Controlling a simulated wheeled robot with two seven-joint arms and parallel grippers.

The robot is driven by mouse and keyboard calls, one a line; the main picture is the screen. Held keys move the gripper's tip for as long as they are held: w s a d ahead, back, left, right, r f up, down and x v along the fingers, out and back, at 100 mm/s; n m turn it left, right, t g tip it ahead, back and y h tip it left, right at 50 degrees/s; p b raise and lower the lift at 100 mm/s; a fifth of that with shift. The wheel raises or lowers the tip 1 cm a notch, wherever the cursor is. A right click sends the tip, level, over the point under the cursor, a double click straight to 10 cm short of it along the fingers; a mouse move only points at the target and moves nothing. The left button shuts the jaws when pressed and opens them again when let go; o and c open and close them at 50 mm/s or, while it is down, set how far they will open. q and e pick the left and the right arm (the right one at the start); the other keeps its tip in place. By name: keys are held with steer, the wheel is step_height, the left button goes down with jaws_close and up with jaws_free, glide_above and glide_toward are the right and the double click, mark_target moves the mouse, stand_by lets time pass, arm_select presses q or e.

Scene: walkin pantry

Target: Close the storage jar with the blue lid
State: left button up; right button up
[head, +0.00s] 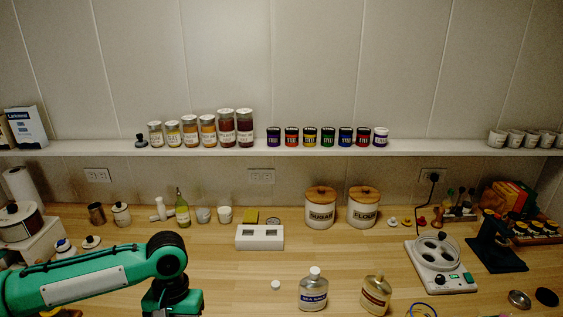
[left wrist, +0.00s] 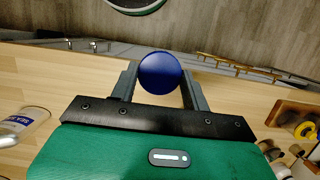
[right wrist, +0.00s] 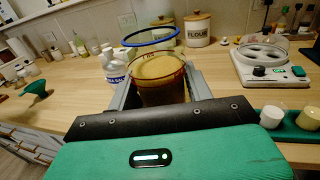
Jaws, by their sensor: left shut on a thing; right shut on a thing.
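In the left wrist view a round dark blue lid (left wrist: 161,74) sits between the fingertips of my left gripper (left wrist: 162,88), which is shut on it. In the right wrist view my right gripper (right wrist: 163,90) is shut on the storage jar (right wrist: 160,82), which stands upright between its fingers with brown contents. A blue ring (right wrist: 150,29) shows above the contents and appears to be the jar's open rim. This ring also shows at the bottom edge of the head view (head: 421,305); the jar's body is out of frame there. The lid is apart from the jar.
A sea salt bottle (head: 313,293) and a red-labelled bottle (head: 376,296) stand left of the jar. A white appliance with round openings (head: 440,267) stands behind it to the right. Sugar (head: 320,211) and flour (head: 363,211) canisters stand at the wall. Bare wood shows mid-counter.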

steer(key=shift+s+d+f, duration=0.1)
steer(key=shift+d+f, duration=0.15)
steer(key=shift+s+a+f+m+h, duration=0.1)
steer(key=shift+a+m+h, duration=0.3)
steer(key=shift+a, duration=0.4)
steer(key=shift+a+f+m+h, duration=0.1)
steer(key=shift+a+m+h, duration=0.1)
steer(key=shift+a+h, duration=0.45)
steer(key=shift+m+h, duration=0.7)
steer(key=shift+h, duration=0.25)
steer(key=shift+a+r, duration=0.15)
steer(key=shift+a, duration=1.1)
steer(key=shift+a+r, duration=0.1)
steer(key=shift+a, duration=1.15)
steer(key=shift+a, duration=0.1)
steer(key=w+a+n+g+y, duration=0.2)
steer(key=w+a+n+y, duration=0.1)
steer(key=a, duration=0.4)
steer(key=w+a+r+n+g+y, duration=0.1)
steer(key=w+a+n+y, duration=0.3)
steer(key=a+y, duration=0.4)
steer(key=shift+w+a+n+g+y, duration=0.2)
steer(key=shift+n+g+y, duration=0.1)
steer(key=shift+n+g, duration=0.15)
